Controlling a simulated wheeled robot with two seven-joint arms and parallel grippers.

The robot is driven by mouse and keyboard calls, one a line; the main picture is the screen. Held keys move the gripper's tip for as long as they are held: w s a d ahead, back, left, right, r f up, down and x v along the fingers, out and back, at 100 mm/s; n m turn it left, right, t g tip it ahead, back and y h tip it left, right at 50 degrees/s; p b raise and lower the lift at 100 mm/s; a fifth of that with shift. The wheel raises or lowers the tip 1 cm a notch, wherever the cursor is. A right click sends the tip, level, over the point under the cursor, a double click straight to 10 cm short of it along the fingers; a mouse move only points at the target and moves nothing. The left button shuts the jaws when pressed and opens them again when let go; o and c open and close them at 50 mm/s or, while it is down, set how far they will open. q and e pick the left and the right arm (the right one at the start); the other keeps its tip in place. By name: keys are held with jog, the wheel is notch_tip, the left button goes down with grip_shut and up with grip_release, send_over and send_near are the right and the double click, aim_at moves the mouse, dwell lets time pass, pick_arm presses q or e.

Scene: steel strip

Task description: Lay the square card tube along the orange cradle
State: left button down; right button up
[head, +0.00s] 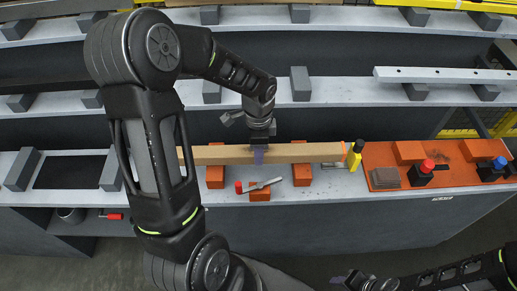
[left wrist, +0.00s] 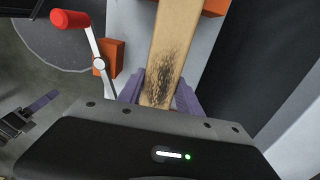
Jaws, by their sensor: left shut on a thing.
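The square card tube (head: 220,154) is a long tan beam running left to right in the head view. My left gripper (head: 259,153) reaches down over its middle and is shut on it. In the left wrist view the purple fingers (left wrist: 158,90) stand on both sides of the tube (left wrist: 168,50), which has a dark scuff. The orange cradle blocks (head: 215,177) and (head: 301,175) show below the tube in the head view; I cannot tell whether the tube touches them. My right gripper (head: 345,281) is at the bottom, its opening unclear.
A red-handled lever (head: 262,185) lies between the orange blocks. A yellow and black item (head: 355,156) is near the tube's right end. An orange board (head: 440,183) with red and blue knobs is at the right. Grey shelves (head: 340,91) with dark blocks rise behind.

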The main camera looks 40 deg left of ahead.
pick_arm(q)
jog(key=shift+f, duration=0.3)
jog(key=c, duration=0.7)
grip_release()
notch_tip(320, 180, up, 8)
jog(key=shift+f, duration=0.1)
dwell(0.7)
